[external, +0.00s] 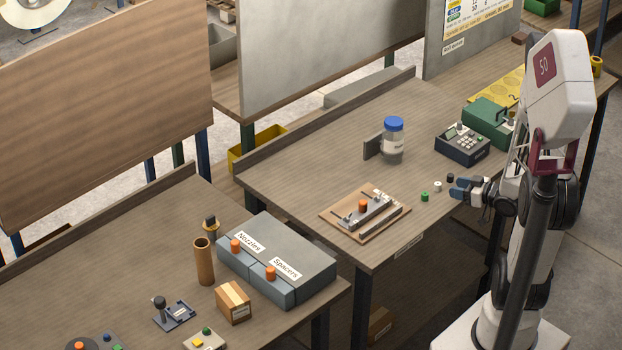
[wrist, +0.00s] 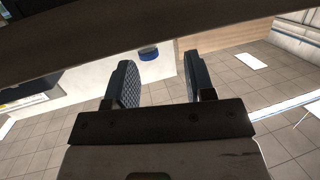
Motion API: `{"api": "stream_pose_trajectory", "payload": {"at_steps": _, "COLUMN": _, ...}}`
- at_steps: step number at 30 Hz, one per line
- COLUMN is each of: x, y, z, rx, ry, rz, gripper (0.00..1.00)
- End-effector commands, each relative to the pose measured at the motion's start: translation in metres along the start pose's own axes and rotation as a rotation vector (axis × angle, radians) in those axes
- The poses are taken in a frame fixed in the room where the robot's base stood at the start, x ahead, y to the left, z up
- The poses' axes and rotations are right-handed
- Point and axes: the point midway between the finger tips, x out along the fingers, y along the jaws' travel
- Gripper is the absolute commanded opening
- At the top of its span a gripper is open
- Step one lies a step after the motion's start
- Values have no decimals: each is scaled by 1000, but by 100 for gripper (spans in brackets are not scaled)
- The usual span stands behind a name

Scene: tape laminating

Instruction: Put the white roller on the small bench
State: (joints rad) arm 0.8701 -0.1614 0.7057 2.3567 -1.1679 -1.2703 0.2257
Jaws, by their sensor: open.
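The white roller (external: 438,187) is a small white cylinder standing on the far worktable, between a green one (external: 424,197) and a black one (external: 450,178). My gripper (external: 456,188) is just to its right in the external view, low over the table, pointing left. In the wrist view my gripper (wrist: 159,82) has its two fingers apart with nothing between them. The roller cannot be made out there. A small metal fixture with an orange knob (external: 363,206), seemingly the small bench, sits on a wooden board (external: 336,219) to the left of the rollers.
A jar with a blue lid (external: 393,124) stands behind the board; its lid shows in the wrist view (wrist: 148,52). A dark keypad device (external: 462,147) and a green machine (external: 488,121) stand at the back right. The table between board and rollers is clear.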

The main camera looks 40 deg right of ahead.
Motion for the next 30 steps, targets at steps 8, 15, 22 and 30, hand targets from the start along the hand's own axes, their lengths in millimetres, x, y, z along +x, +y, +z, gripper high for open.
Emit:
{"api": "stream_pose_trajectory", "payload": {"at_steps": 8, "x": -24, "y": 0, "z": 0, "rx": 0, "ry": 0, "rz": 3, "gripper": 49}}
{"api": "stream_pose_trajectory", "payload": {"at_steps": 15, "x": -41, "y": 0, "z": 0, "rx": 0, "ry": 1, "rz": 3, "gripper": 49}}
{"api": "stream_pose_trajectory", "payload": {"at_steps": 22, "x": -52, "y": 0, "z": 0, "rx": 0, "ry": 0, "rz": 2, "gripper": 49}}
{"api": "stream_pose_trajectory", "payload": {"at_steps": 30, "x": -55, "y": 0, "z": 0, "rx": 0, "ry": 0, "rz": 0, "gripper": 49}}
